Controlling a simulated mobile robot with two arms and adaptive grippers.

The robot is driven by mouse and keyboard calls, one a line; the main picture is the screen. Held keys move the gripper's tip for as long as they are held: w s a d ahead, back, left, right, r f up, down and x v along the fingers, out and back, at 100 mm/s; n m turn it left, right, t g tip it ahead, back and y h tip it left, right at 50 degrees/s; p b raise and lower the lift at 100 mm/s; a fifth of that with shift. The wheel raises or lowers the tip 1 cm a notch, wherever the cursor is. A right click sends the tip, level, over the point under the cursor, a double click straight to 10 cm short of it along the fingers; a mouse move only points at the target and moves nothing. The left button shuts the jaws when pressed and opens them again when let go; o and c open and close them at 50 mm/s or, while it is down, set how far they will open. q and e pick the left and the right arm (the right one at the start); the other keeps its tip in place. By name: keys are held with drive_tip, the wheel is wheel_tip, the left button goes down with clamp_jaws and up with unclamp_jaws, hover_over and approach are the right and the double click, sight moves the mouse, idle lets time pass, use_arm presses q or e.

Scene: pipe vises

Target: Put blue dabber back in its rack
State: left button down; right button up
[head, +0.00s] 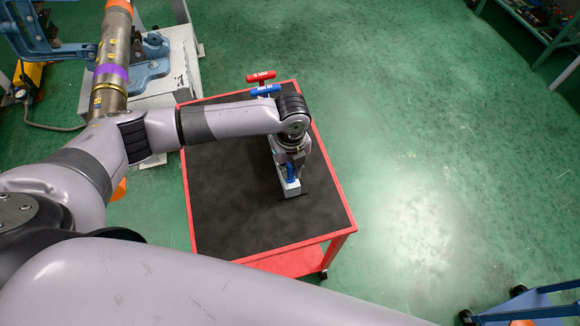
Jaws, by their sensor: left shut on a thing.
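My left gripper (291,158) is over the right part of the black-topped cart, pointing down and shut on a small blue thing (292,172), which seems to be the blue dabber. The fingers hide most of it. A light grey block (291,189), perhaps the rack, shows just below the blue thing. The wrist covers much of this block, so I cannot tell whether the dabber is in it or above it. My right gripper is not in view.
The red-rimmed cart (188,205) has a clear black top left of the gripper. A large pipe (113,50) in a blue vise stands at back left. Green floor lies open to the right.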

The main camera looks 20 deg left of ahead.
use_arm(q)
drive_tip(key=shift+f, duration=0.1)
idle(0.4)
drive_tip(key=c, duration=1.5)
unclamp_jaws()
drive_tip(key=shift+o, duration=0.2)
wheel_tip(320, 180, up, 12)
drive_tip(key=shift+r, duration=0.1)
